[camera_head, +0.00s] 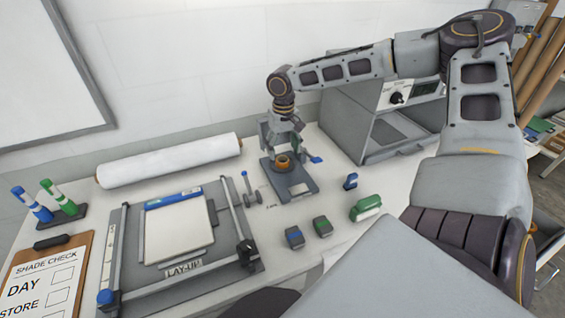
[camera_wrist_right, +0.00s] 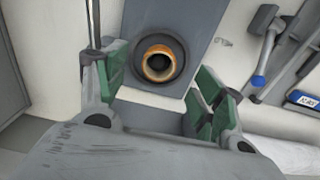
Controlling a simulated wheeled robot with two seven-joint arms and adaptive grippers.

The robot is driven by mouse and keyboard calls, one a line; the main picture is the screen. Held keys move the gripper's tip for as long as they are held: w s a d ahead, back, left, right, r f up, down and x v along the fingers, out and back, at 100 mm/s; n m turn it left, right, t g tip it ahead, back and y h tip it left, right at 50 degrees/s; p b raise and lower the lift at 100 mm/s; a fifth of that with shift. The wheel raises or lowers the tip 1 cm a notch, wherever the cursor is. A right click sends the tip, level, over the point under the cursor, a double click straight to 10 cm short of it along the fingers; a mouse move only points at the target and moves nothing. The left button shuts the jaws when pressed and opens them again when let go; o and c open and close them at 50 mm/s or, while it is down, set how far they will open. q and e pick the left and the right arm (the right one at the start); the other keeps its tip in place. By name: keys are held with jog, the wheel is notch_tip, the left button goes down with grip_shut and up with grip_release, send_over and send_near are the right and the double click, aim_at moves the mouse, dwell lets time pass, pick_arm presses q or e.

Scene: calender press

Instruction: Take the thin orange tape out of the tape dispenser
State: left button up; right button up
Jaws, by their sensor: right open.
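The tape dispenser (camera_head: 297,184) is a grey base on the white table, below my right gripper. The thin orange tape (camera_head: 284,161) is a small ring sitting in the dispenser. In the right wrist view the orange tape (camera_wrist_right: 159,63) shows as a ring around a dark core on the grey dispenser base (camera_wrist_right: 185,18). My right gripper (camera_head: 281,147) points down over the tape. In the wrist view its green-padded fingers (camera_wrist_right: 160,82) are spread apart, one on each side of the tape, with nothing between them touching it visibly. My left gripper is not in view.
A lay-up board (camera_head: 178,235) with a white pad lies left of the dispenser, and a white roll (camera_head: 170,160) lies behind it. A grey machine (camera_head: 385,115) stands at the back right. Small blue and green items, including a green stapler-like object (camera_head: 365,208), lie in front.

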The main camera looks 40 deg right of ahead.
aim_at(283, 158)
jog(key=shift+f, duration=2.4)
jog(key=shift+c, duration=0.4)
jog(key=c, duration=0.8)
